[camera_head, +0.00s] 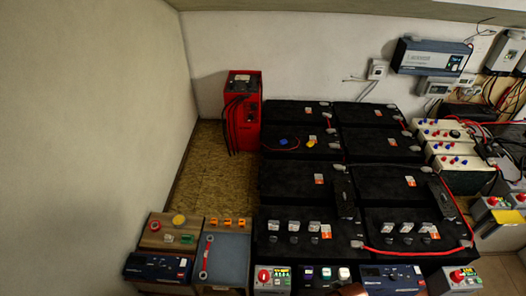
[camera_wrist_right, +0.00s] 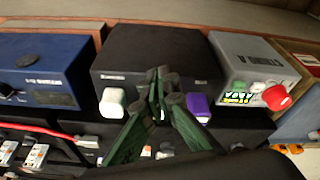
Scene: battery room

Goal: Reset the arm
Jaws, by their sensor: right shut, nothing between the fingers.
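My right gripper (camera_wrist_right: 163,82) shows in the right wrist view, its dark green fingers drawn together with nothing between them. Its tips appear in front of a black box (camera_wrist_right: 195,56), between a white switch (camera_wrist_right: 112,102) and a purple switch (camera_wrist_right: 198,106). I cannot tell how far the tips are from the box. The same black box stands at the bottom of the head view (camera_head: 313,284), with purple and white switches on top. A small dark shape at the bottom edge there may be part of my right arm. My left gripper is not in view.
A blue box (camera_wrist_right: 45,65) and a grey box (camera_wrist_right: 250,65) with a red button (camera_wrist_right: 277,97) flank the black box. Black batteries (camera_head: 300,180) with red cables fill the middle. A red charger (camera_head: 243,105) stands by the back wall.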

